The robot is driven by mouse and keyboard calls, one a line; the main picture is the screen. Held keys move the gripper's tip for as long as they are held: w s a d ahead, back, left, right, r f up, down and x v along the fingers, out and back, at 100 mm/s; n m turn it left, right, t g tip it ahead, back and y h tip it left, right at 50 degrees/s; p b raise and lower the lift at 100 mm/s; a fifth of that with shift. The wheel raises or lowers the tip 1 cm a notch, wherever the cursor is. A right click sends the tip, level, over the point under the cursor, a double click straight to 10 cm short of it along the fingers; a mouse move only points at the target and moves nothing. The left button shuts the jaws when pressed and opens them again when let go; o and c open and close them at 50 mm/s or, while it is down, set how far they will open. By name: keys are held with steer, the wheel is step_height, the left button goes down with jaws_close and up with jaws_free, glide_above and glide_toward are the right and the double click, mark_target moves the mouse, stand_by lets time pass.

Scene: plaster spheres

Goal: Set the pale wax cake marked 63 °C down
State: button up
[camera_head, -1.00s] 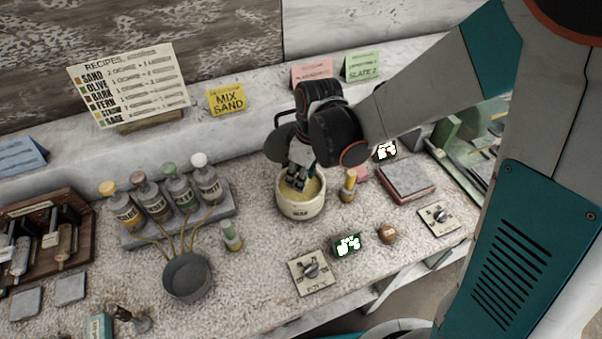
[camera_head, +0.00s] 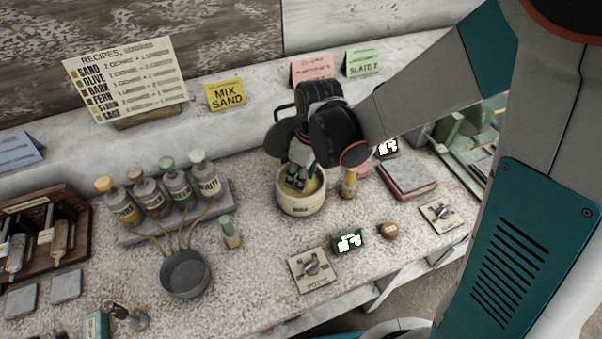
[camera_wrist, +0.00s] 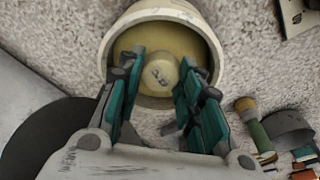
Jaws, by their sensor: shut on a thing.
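A white pot (camera_head: 302,204) with a yellowish inside stands on the speckled worktop. My gripper (camera_head: 297,180) points down into its mouth. In the wrist view, the teal-and-grey fingers (camera_wrist: 161,82) reach into the pot (camera_wrist: 206,35) and are shut on a small round pale wax cake (camera_wrist: 161,72). The cake has a small mark on top, too small to read. It is within the pot's rim; I cannot tell whether it touches the bottom. In the head view the fingers and rim hide the cake.
A small yellow-topped bottle (camera_head: 349,184) stands close right of the pot. A POT dial plate (camera_head: 312,270) and a lit green display (camera_head: 348,241) are in front. Several bottles (camera_head: 165,195) and a grey pan (camera_head: 185,274) are left. Open worktop lies between the pan and dial.

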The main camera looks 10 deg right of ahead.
steer(key=shift+f, duration=0.3)
steer(key=o, duration=1)
steer(key=shift+c, duration=0.2)
steer(key=shift+r, duration=0.2)
steer(key=shift+r+p, duration=1.25)
steer(key=shift+r, duration=0.6)
steer(key=s+d+r+m+t+h, duration=0.1)
steer(key=s+d+r+m+t, duration=0.5)
steer(key=s+d+r+m, duration=0.5)
steer(key=s+d+r, duration=0.1)
steer(key=d+r, duration=0.2)
steer(key=r, duration=0.2)
steer(key=shift+s, duration=0.4)
